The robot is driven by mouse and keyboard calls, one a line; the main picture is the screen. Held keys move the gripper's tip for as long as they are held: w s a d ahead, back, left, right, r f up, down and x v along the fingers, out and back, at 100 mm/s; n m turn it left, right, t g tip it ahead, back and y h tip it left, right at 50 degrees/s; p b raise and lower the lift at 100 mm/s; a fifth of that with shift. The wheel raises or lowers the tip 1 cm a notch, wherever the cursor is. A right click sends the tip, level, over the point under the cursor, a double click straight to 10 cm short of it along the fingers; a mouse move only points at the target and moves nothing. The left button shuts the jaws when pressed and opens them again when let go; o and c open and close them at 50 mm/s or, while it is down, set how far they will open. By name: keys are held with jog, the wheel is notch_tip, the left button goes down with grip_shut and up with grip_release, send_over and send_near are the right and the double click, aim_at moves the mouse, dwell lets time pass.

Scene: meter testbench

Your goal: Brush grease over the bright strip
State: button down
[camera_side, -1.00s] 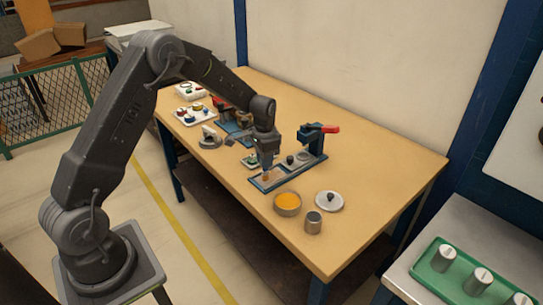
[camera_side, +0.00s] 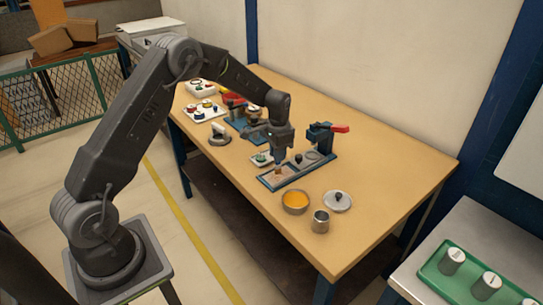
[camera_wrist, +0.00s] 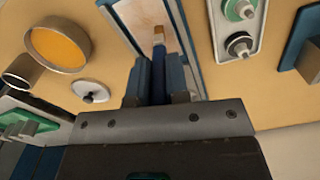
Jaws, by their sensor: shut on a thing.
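My gripper (camera_side: 279,156) is shut on a brush (camera_wrist: 158,38) that points down at the blue-framed fixture (camera_side: 316,165). The brush also shows in the side view (camera_side: 279,170), its tip at the bright strip (camera_side: 268,180) near the fixture's left end. In the wrist view the light strip (camera_wrist: 143,14) lies under the brush tip, with a brownish patch around the tip. I cannot tell how firmly the bristles touch. An open pot of orange grease (camera_side: 295,202) stands in front of the fixture; it also shows in the wrist view (camera_wrist: 60,45).
The pot's lid (camera_side: 338,201) and a grey metal cup (camera_side: 320,221) stand near the pot. A red-handled clamp (camera_side: 320,135) rises at the fixture's far end. A small tray of parts (camera_wrist: 222,45) lies beside the fixture. The bench's right side is clear.

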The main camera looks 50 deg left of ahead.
jog(key=shift+w, duration=2.35)
jog(key=shift+w+r, duration=0.15)
jog(key=shift+r, duration=0.05)
notch_tip(320, 180, up, 8)
jog(key=shift+f, duration=0.2)
